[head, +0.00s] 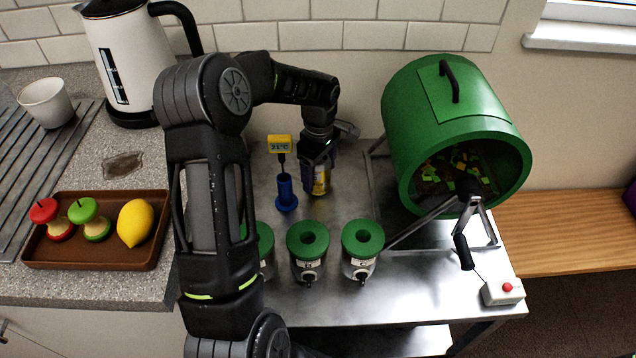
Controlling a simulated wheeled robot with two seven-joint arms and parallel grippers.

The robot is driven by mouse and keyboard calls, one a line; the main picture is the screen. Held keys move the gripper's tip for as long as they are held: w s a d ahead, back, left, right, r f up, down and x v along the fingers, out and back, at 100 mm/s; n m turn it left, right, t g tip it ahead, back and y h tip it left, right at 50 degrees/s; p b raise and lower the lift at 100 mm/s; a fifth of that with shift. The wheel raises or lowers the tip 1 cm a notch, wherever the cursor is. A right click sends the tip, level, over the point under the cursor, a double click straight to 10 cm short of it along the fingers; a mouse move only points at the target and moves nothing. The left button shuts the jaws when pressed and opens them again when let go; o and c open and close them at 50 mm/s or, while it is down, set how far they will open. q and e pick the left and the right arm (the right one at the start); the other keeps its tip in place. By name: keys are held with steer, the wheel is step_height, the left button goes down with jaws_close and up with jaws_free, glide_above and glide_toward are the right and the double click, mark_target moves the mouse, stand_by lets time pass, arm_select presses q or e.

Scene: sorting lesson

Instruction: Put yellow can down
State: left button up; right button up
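The yellow can (321,184) is upright at the metal table, behind the row of green-lidded jars. It has a yellow label with dark markings. My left gripper (319,164) is over the can from above, with its fingers around the can's upper part, and appears shut on it. The can's top is hidden by the gripper. Whether its bottom touches the metal table (420,262) is hard to tell. My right gripper is not in view.
Green-lidded jars (307,240) stand in front. A green drum (450,130) stands right. A brown tray (95,262) with fruit, a kettle (130,60) and a cup (46,102) are on the left counter.

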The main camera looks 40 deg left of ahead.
arm_select(q)
steer(key=c, duration=1.3)
step_height(320, 180, up, 10)
steer(key=shift+r+p, duration=0.1)
steer(key=shift+p, duration=0.3)
steer(key=shift+c, duration=0.2)
